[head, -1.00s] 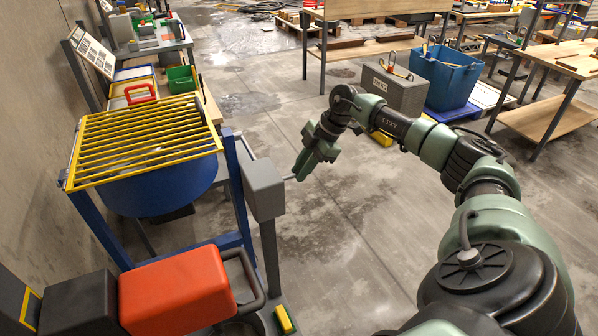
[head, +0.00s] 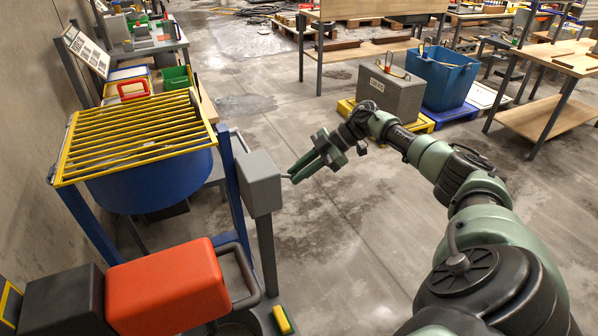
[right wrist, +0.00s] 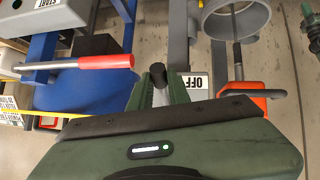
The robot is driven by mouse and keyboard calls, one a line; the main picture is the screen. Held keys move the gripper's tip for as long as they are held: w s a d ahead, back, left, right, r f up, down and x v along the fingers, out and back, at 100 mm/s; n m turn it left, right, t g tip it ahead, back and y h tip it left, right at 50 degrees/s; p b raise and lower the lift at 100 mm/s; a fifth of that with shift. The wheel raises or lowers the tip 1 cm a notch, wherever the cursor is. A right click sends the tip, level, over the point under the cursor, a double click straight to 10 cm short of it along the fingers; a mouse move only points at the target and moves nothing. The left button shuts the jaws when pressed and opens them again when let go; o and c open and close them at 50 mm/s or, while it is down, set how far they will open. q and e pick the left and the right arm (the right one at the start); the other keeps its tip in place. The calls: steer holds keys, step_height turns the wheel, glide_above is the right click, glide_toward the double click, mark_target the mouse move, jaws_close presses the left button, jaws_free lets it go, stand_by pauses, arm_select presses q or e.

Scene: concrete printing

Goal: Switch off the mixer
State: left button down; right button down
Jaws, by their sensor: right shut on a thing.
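The mixer has a blue drum (head: 155,183) under a yellow bar grid (head: 140,135). A grey box (head: 259,183) stands on a post at its right side. My right gripper (head: 292,176) is at the right face of this box, shut on a thin grey lever. A white OFF label (right wrist: 195,81) shows just right of the fingers. A red-handled bar (right wrist: 105,62) lies to their left, apart from them. My left gripper is not in view.
An orange-red housing (head: 168,288) stands in front of the mixer. A START label (right wrist: 41,77) shows at the left in the right wrist view. A grey case (head: 390,93) and blue crate (head: 447,76) stand at the back right.

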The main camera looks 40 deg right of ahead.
steer(key=c, duration=1.3)
jaws_free()
steer(key=b+v, duration=0.1)
steer(key=v, duration=0.6)
steer(key=shift+s+d+r+b, duration=0.1)
steer(key=shift+d+r+b, duration=0.15)
steer(key=shift+b, duration=0.15)
